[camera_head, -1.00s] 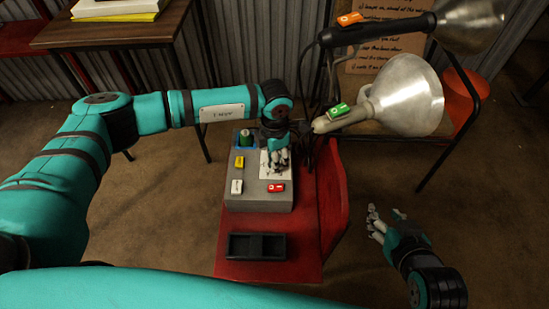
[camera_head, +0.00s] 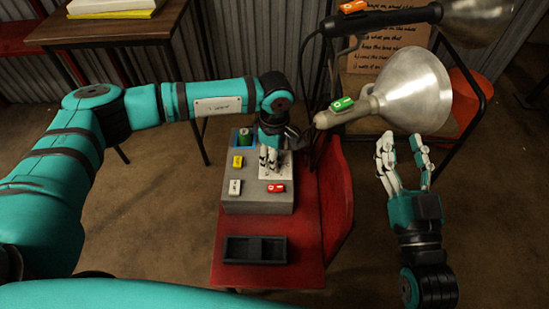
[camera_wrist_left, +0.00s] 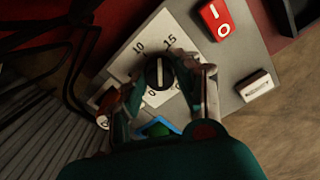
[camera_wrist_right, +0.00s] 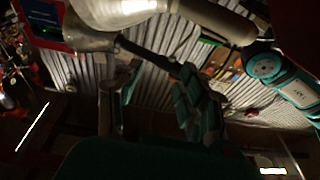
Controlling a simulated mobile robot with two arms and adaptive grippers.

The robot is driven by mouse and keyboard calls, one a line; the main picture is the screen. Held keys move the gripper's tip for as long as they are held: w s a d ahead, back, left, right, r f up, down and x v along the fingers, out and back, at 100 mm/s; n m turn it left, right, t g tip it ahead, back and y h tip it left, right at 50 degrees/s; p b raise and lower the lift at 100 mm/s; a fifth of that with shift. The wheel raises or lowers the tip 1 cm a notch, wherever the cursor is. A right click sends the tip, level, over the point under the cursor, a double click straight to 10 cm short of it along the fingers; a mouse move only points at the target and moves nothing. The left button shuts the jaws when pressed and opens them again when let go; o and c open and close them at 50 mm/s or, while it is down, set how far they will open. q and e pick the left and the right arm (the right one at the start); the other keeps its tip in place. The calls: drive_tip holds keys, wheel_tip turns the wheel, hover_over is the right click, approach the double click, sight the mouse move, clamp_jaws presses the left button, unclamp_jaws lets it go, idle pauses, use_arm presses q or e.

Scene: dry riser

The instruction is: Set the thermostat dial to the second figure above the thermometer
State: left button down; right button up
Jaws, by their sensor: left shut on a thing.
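The thermostat dial (camera_wrist_left: 160,73) is a round black knob with a white line, on a white plate (camera_wrist_left: 124,66) with printed figures. The 10 and 15 read clearly in the left wrist view; other figures are partly hidden by fingers. The white line runs nearly upright in that view; I cannot tell which end points. My left gripper (camera_wrist_left: 165,80) is shut on the dial, fingers on both sides; it also shows over the grey box (camera_head: 257,208) in the head view. My right gripper (camera_head: 402,148) is open and empty at right. I cannot make out a thermometer.
The box stands on a red chair (camera_head: 305,225) and carries a red switch (camera_head: 276,188), a yellow piece (camera_head: 238,161) and a white one (camera_head: 235,187). A black tray (camera_head: 255,250) lies in front. A metal lamp (camera_head: 412,92) hangs close beyond my right gripper.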

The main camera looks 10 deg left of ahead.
use_arm(q)
drive_tip(key=shift+m+b, duration=0.35)
drive_tip(key=shift+m, duration=1.65)
use_arm(e)
wheel_tip(320, 180, up, 6)
drive_tip(key=s+t+y, duration=0.1)
drive_tip(key=s+t, duration=0.1)
drive_tip(key=t, duration=0.2)
drive_tip(key=shift+s+f+y, duration=0.15)
drive_tip(key=shift+s+y, duration=0.15)
drive_tip(key=shift+s, duration=0.05)
use_arm(q)
drive_tip(key=c, duration=0.9)
unclamp_jaws()
drive_tip(key=shift+r, duration=0.1)
wheel_tip(320, 180, up, 12)
drive_tip(key=shift+f, duration=0.1)
